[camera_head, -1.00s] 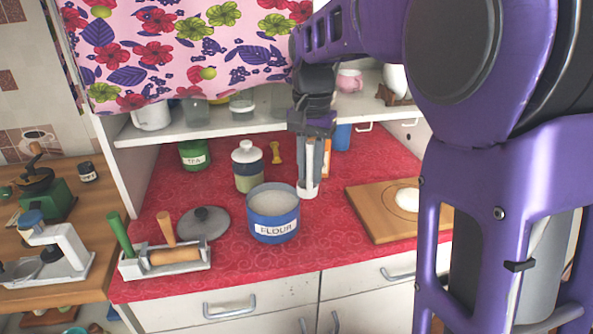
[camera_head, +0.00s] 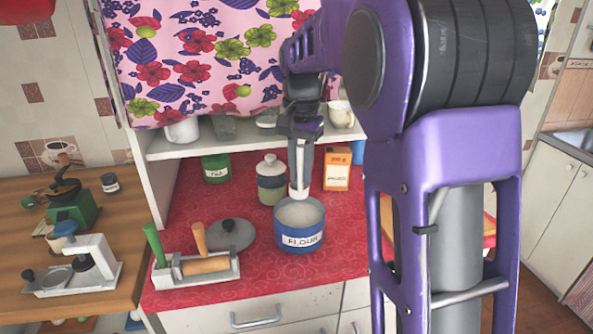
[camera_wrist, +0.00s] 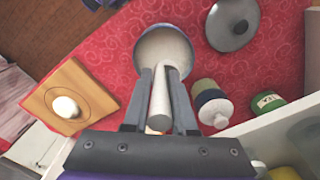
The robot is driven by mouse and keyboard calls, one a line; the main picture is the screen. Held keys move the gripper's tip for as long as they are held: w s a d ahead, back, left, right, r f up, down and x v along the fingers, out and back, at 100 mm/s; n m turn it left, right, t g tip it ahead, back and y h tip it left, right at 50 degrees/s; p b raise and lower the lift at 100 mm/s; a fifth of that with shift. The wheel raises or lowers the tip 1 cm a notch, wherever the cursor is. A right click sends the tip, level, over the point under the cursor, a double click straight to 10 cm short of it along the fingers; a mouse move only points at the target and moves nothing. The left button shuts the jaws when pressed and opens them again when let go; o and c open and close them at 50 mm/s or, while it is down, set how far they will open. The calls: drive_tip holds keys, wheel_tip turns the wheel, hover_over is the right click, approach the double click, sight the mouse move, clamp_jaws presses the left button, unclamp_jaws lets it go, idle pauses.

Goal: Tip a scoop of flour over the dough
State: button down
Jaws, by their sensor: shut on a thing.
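My gripper (camera_head: 302,150) is shut on the white scoop (camera_head: 299,188) and holds it upright. The scoop's lower end is at the back rim of the blue flour tin (camera_head: 302,239); I cannot tell whether it is inside or behind it. In the wrist view, the scoop's pale shaft (camera_wrist: 159,102) lies between my gripper's fingers (camera_wrist: 161,85), with its far end in line with the tin (camera_wrist: 137,57). Pale flour (camera_wrist: 165,42) shows in the tin. The white dough (camera_wrist: 66,107) lies on a wooden board (camera_wrist: 88,88); my arm hides it in the head view.
A grey lid (camera_head: 232,236) and a rolling-pin stand (camera_head: 204,273) are left of the tin. A lidded jar (camera_head: 271,182), a green tea tin (camera_head: 215,168) and an orange box (camera_head: 336,170) stand behind. A shelf (camera_head: 200,145) overhangs the counter's back.

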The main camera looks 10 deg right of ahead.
sight(301, 176)
wheel_tip(301, 176, down, 10)
drive_tip(key=b, duration=0.5)
drive_tip(key=shift+r, duration=0.2)
idle(0.9)
wheel_tip(301, 176, up, 6)
drive_tip(key=p, duration=0.5)
drive_tip(key=shift+r+p, duration=0.3)
drive_tip(key=shift+r, duration=1)
